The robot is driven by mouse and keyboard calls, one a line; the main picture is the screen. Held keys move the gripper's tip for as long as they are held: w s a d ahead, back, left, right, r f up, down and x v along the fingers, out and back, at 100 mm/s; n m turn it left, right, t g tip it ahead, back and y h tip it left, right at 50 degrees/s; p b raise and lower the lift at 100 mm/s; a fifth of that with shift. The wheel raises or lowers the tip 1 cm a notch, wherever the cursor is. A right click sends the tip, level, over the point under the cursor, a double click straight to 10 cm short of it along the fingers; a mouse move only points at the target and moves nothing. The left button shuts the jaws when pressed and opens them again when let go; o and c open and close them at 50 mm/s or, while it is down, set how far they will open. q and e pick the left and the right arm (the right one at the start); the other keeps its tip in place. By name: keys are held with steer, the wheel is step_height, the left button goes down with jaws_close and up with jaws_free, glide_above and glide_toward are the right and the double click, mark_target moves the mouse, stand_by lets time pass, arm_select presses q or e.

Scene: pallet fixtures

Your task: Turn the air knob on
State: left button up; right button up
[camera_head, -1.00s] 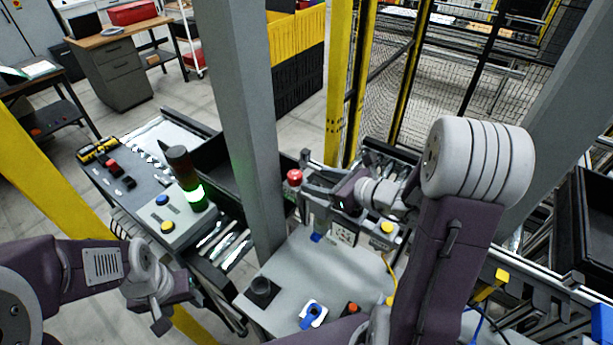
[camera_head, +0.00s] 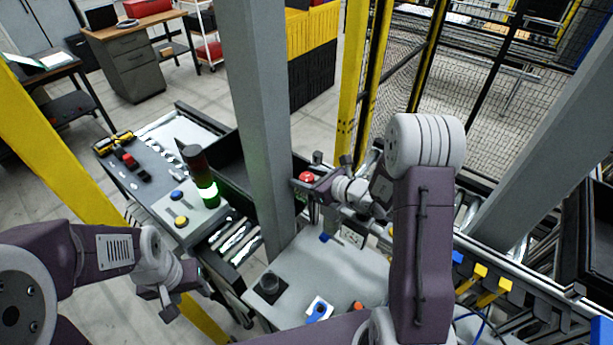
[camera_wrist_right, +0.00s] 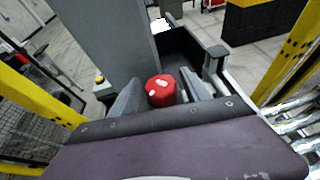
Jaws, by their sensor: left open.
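A round red knob (camera_head: 306,178) stands beside the grey post in the head view. It shows large in the right wrist view (camera_wrist_right: 161,91), between the two fingers of my right gripper (camera_wrist_right: 163,86). Those fingers are apart, with no clear contact on the knob. In the head view my right gripper (camera_head: 316,186) is at the red knob and partly covers its surroundings. My left gripper (camera_head: 182,292) is open and empty at lower left, away from the panels. No label shows which control is the air knob.
The grey post (camera_head: 256,120) rises close beside my right gripper.

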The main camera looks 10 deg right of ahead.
jaws_close()
steer(key=shift+n+g+y, duration=0.4)
steer(key=shift+n+y, duration=0.4)
steer(key=shift+o, duration=1.2)
jaws_free()
steer(key=shift+d, duration=0.1)
steer(key=b+v, duration=0.2)
steer(key=v, duration=0.7)
steer(key=shift+r+b, duration=0.1)
steer(key=shift+b, duration=0.2)
steer(key=shift+w, duration=0.1)
